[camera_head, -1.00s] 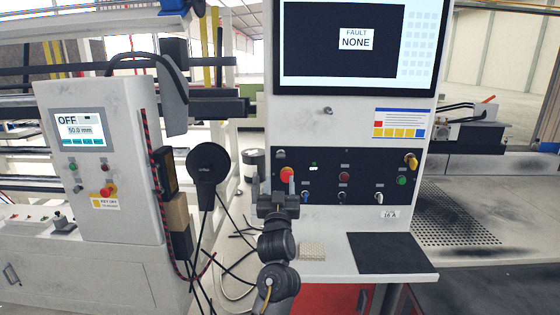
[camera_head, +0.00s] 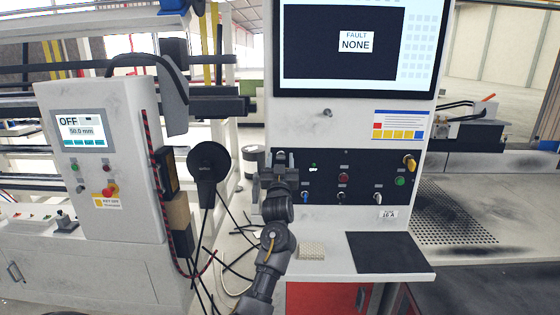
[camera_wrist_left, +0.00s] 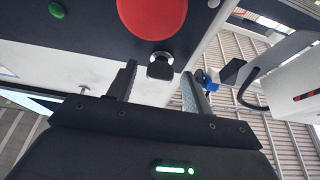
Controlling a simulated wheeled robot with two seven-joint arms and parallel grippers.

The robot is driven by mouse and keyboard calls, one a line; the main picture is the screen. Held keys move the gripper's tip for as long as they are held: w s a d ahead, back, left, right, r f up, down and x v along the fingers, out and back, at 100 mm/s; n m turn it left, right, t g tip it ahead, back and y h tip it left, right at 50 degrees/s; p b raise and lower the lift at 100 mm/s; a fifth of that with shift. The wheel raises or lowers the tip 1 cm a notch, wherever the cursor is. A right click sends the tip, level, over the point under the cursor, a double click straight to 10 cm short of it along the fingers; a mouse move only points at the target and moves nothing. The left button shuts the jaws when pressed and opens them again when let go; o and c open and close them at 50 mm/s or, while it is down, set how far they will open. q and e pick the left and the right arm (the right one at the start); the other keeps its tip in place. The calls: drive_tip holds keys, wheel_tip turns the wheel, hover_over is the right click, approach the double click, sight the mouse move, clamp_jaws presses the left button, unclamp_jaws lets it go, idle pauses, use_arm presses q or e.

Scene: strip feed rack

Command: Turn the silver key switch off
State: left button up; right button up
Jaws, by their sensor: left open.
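A small silver key switch (camera_wrist_left: 160,67) sits at the panel edge beside a big red button (camera_wrist_left: 152,15) in the left wrist view. In the head view it shows at the panel's upper left corner (camera_head: 281,155). My left gripper (camera_head: 279,172) is open in front of that corner, covering the red button there. In the left wrist view, the fingertips (camera_wrist_left: 158,73) stand either side of the key switch in the picture; I see no contact. Another silver key-like fitting (camera_head: 327,112) is on the white face above the panel. My right gripper is out of view.
The black panel (camera_head: 325,182) also carries a green button (camera_head: 400,180) and several knobs. The monitor (camera_head: 358,45) reads FAULT NONE. A left control box (camera_head: 125,220) displays OFF. Below the panel is a shelf with a dark mat (camera_head: 385,252). Cables hang left of my arm.

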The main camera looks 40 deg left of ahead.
use_arm(q)
drive_tip(key=shift+c, duration=0.4)
drive_tip(key=c, duration=0.9)
